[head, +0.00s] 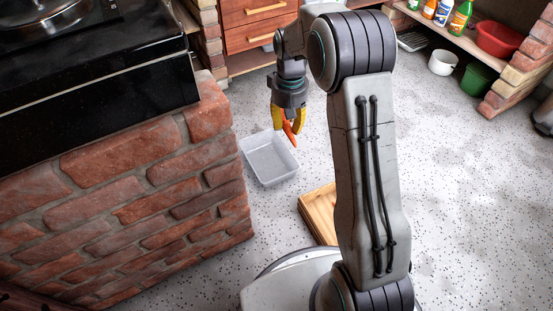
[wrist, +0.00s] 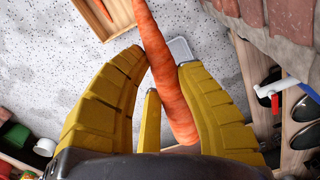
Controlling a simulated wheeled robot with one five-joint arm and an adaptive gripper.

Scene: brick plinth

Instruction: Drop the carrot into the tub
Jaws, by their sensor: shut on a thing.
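My gripper (head: 288,122) has yellow fingers and is shut on the orange carrot (head: 289,134). In the wrist view the carrot (wrist: 166,70) lies lengthwise between the yellow fingers (wrist: 165,85), its far end reaching past the fingertips. The tub (head: 268,158) is a pale, translucent open box on the speckled floor and looks empty. In the head view the carrot shows over the tub's far right part; its exact height above the rim is hard to tell. In the wrist view only a corner of the tub (wrist: 180,48) shows behind the carrot.
A brick plinth (head: 130,190) with a black top stands close left of the tub. A wooden box (head: 318,212) lies on the floor to the right, partly behind my arm. A wooden drawer unit (head: 255,28) stands behind. Open floor (head: 470,190) lies at right.

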